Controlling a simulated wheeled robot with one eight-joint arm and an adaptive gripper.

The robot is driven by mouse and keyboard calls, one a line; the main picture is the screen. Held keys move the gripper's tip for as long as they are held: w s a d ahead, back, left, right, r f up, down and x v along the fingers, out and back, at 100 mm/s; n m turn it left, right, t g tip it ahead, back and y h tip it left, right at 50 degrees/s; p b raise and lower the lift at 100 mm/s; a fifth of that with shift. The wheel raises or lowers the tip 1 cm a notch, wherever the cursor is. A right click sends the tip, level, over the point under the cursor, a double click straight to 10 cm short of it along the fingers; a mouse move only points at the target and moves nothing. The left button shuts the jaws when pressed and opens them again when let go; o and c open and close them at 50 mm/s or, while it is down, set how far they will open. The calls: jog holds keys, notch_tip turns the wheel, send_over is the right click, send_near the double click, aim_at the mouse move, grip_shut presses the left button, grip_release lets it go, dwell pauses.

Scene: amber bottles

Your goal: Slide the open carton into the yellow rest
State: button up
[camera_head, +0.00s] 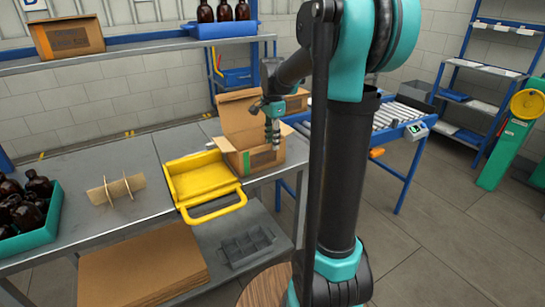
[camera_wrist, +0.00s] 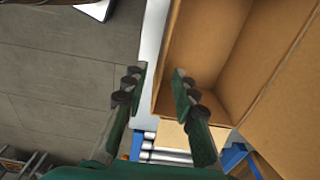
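The open brown carton (camera_head: 266,158) stands on the grey table, right of the yellow rest, with a flap raised at its back. The yellow rest (camera_head: 200,181) is a shallow tray with a loop handle toward the front edge; its right end is close to the carton. My gripper (camera_head: 272,142) points down at the carton's right side. In the wrist view my gripper (camera_wrist: 159,70) has its fingers apart with nothing between them but the table edge and carton rim. One finger overlaps the carton's opening (camera_wrist: 210,45), the other lies outside it. Contact with the wall cannot be told.
A cardboard divider (camera_head: 116,189) and a teal crate (camera_head: 40,232) of amber bottles stand left on the table. A grey tray (camera_head: 246,246) and flat cardboard (camera_head: 150,266) lie on the lower shelf. A roller conveyor (camera_head: 395,116) stands behind at right.

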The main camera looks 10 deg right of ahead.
aim_at(273, 166)
notch_tip(273, 166, down, 7)
jog(key=shift+f, duration=0.15)
jog(key=shift+c, duration=0.4)
grip_shut()
